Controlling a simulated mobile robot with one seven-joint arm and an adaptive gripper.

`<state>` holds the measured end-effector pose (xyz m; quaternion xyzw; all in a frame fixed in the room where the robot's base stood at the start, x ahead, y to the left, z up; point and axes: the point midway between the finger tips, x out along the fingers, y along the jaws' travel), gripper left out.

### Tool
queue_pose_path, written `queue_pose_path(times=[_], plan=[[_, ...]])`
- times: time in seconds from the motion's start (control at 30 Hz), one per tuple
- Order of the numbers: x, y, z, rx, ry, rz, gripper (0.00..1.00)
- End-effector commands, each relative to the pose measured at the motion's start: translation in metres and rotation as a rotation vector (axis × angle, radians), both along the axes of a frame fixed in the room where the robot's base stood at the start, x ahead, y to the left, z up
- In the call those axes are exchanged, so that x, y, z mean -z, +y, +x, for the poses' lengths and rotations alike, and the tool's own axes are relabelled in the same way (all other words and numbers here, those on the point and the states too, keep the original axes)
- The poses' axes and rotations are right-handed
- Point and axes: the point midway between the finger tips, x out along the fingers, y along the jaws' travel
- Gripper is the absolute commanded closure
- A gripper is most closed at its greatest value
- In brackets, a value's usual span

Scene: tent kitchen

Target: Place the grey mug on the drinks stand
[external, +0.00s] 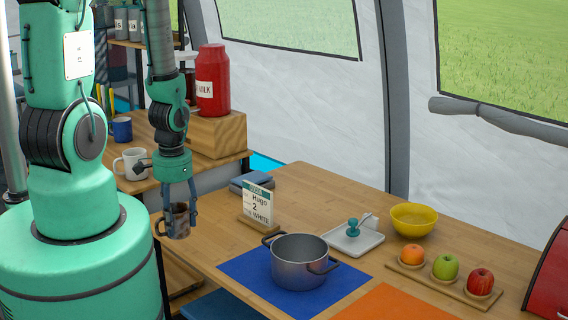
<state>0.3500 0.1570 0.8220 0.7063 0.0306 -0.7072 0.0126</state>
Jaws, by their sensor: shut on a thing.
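My gripper (180,206) points down and is shut on the grey mug (179,226), with fingers at both sides. The mug looks dark grey-brown and upright, with its handle to the left. It is in the air near the left end of the front wooden table (345,215). Behind it is a wooden side table (143,184) with a white mug (131,164), a blue mug (122,129) and a wooden block stand (217,134) under a red milk can (212,82). I cannot tell for sure which of these is the drinks stand.
An order card (259,203) stands right of the held mug. A grey pot (299,262) sits on a blue mat (245,278). Farther right are a white tray (341,243), a yellow bowl (413,219) and a fruit board (420,275). A dark gap separates the two tables.

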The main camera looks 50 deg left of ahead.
Motion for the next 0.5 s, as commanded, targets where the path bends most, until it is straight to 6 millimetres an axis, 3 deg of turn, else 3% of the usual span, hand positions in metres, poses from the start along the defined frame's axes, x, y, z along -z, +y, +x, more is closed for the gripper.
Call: queue_pose_path(times=[0.23,0.5], plan=[[-0.029,0.001,0.001,-0.002,-0.004,0.001,0.75],[-0.09,0.001,0.002,-0.001,-0.007,0.003,0.75]])
